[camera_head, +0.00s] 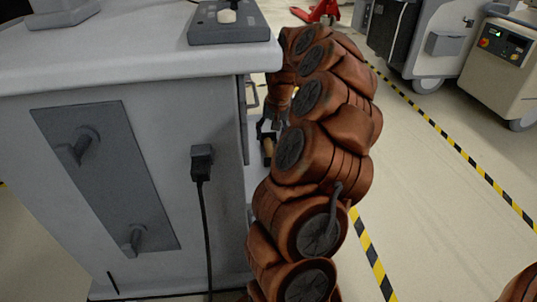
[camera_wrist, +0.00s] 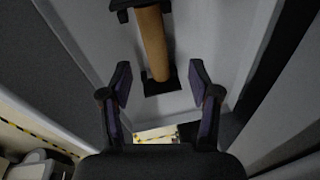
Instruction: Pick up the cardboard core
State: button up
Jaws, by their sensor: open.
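The cardboard core (camera_wrist: 153,42) is a brown tube in the wrist view, set in a pale recess of the cart. Its upper end meets a black holder and its lower end meets a black square plate (camera_wrist: 161,81). My gripper (camera_wrist: 160,72) is open, one finger on each side of the core's lower end in the picture. No contact shows, and I cannot tell how far the fingertips are from it. In the head view a small tan piece of the core (camera_head: 267,147) shows beside the cart; my arm hides most of the gripper.
Other machines (camera_head: 505,60) stand at the back right. Floor with striped tape is free on the right.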

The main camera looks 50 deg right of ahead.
aim_at(270, 148)
jog(key=f+b, duration=0.1)
jog(key=f, duration=0.2)
jog(key=f+b, duration=0.1)
jog(key=f, duration=0.1)
jog(key=shift+w+d+f+b, duration=0.1)
jog(key=shift+w+f+b, duration=0.2)
jog(key=shift+b, duration=0.05)
jog(key=shift+r, duration=0.1)
jog(key=c, duration=0.9)
